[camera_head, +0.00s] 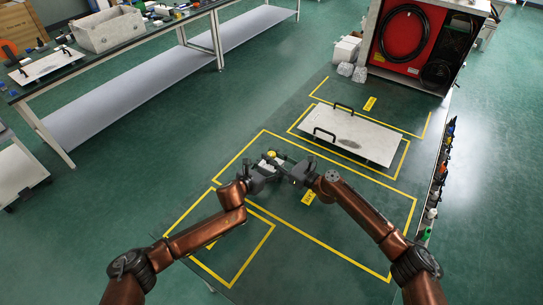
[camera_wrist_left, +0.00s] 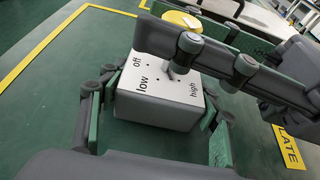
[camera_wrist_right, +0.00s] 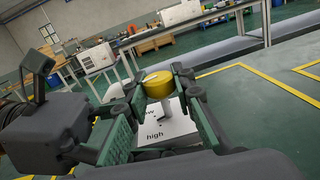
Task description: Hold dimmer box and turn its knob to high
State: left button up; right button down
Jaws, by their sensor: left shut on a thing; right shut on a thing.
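The dimmer box is a white block with the words off, low and high on its top, clear in the left wrist view (camera_wrist_left: 160,95). My left gripper (camera_wrist_left: 163,108) has a finger on either side of the box and is shut on it. The yellow round knob (camera_wrist_right: 158,84) stands above the box top on a short stem. My right gripper (camera_wrist_right: 153,90) is shut on the knob from the side, its fingers on either side of it. In the head view the knob (camera_head: 271,154) is small, between both grippers. The knob's pointed setting cannot be made out.
The box is over the green table with yellow tape outlines. A white plate with black handles (camera_head: 347,134) lies behind, to the right. A red panel with a coiled hose (camera_head: 408,38) stands farther back. Small bottles and tools line the right edge. The table's front left is clear.

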jog(key=shift+w+d+r+n+g+y, duration=0.1)
jog(key=shift+w+n+g+y, duration=0.05)
jog(key=shift+n+g+y, duration=0.35)
jog(key=shift+w+r+n+g+y, duration=0.1)
jog(key=shift+n+g+y, duration=0.3)
jog(key=shift+g, duration=0.2)
jog(key=shift+w+d+n+g+y, duration=0.15)
jog(key=shift+n+g+y, duration=0.1)
jog(key=shift+n+g, duration=0.2)
jog(key=shift+w+d+n+g+y, duration=0.1)
jog(key=shift+n+g+y, duration=0.2)
jog(key=shift+g, duration=0.25)
jog(key=shift+s+a+f+n+g, duration=0.15)
jog(key=shift+s+n+g, duration=0.15)
jog(key=shift+g, duration=0.3)
jog(key=shift+s+a+f+n, duration=0.1)
jog(key=shift+s+n, duration=0.15)
jog(key=shift+s+a+g+y, duration=0.1)
jog(key=shift+g+y, duration=0.15)
jog(key=shift+g, duration=0.05)
jog(key=c, duration=1.6)
grip_release()
jog(key=v, duration=1.2)
